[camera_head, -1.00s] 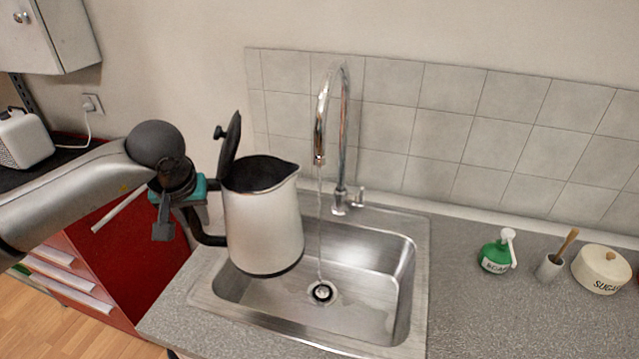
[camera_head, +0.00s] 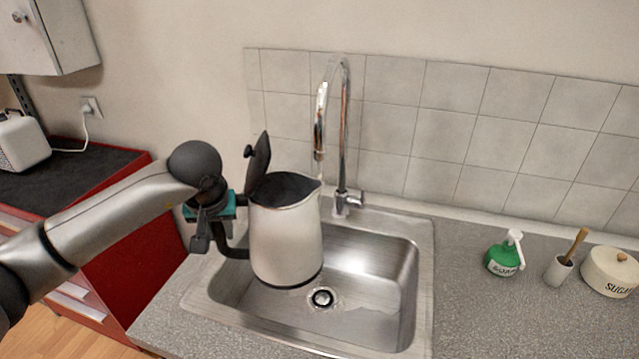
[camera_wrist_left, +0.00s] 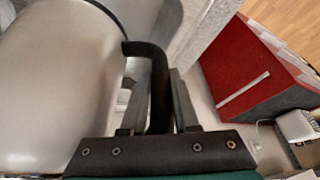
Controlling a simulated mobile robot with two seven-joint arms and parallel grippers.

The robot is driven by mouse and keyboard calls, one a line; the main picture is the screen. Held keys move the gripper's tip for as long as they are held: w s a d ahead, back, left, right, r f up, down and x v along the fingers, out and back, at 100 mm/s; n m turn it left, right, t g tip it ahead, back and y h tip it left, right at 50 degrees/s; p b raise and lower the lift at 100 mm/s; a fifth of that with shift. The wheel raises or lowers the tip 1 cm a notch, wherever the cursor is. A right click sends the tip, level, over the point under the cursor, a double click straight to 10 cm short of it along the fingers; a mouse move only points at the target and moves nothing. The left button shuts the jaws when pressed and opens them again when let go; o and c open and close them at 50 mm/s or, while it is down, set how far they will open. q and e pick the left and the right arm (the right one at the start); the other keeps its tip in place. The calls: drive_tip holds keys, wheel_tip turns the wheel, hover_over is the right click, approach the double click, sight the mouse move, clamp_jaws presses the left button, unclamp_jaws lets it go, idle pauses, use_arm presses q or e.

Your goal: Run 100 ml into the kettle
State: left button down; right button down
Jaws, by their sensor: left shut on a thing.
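The kettle (camera_head: 285,245), pale metal with a black handle and raised black lid, is upright over the left part of the sink, its open mouth facing up. My left gripper (camera_head: 218,228) is shut on the kettle's black handle; the left wrist view shows the fingers (camera_wrist_left: 157,105) on either side of the handle, beside the kettle body (camera_wrist_left: 55,85). The chrome tap (camera_head: 345,125) has its outlet just above the kettle's spout. A short thin water stream shows between outlet and spout; its lower end is hidden. The water level inside is not visible. My right gripper is not in view.
The steel sink (camera_head: 385,300) has its drain (camera_head: 322,299) below the kettle. The tap lever (camera_head: 355,200) is at the tap's base. A green soap bottle (camera_head: 503,258), brush pot (camera_head: 558,270) and sugar jar (camera_head: 612,272) stand right on the counter.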

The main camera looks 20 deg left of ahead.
use_arm(q)
drive_tip(key=shift+w+d+r, duration=0.2)
drive_tip(key=shift+w+d, duration=1.65)
drive_tip(key=shift+w, duration=0.1)
drive_tip(key=shift+w+r, duration=0.1)
drive_tip(key=shift+r, duration=0.05)
drive_tip(key=shift+a, duration=0.1)
